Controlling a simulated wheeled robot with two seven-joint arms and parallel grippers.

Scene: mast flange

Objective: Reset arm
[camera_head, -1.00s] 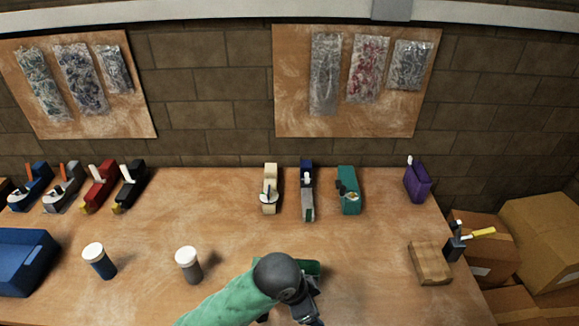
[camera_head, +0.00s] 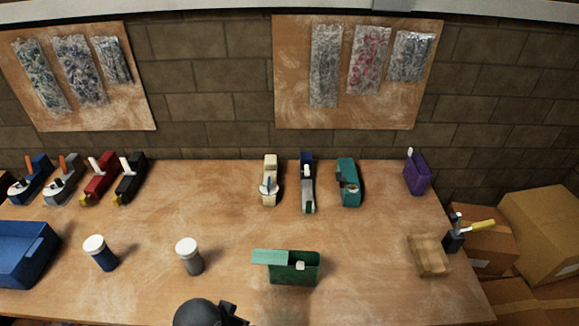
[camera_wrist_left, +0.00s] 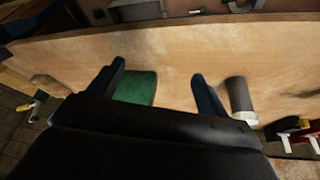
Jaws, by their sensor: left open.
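My left arm shows only as a dark rounded wrist part (camera_head: 200,312) at the bottom edge of the head view, in front of the table's near side. In the left wrist view my left gripper (camera_wrist_left: 158,70) has its two dark fingers spread apart, with nothing held between them. A green open-topped box (camera_head: 293,268) with a lighter green flap stands on the table, beyond the arm. Part of it also shows in the wrist view (camera_wrist_left: 137,88), behind one finger and apart from it. My right gripper is in neither view.
The wooden table (camera_head: 215,220) holds a grey cup with white lid (camera_head: 189,256), a blue one (camera_head: 100,252), a blue bin (camera_head: 22,255) and a wooden block (camera_head: 428,255). Several tape dispensers line the back. Cardboard boxes (camera_head: 545,235) stand at right. The table's middle is clear.

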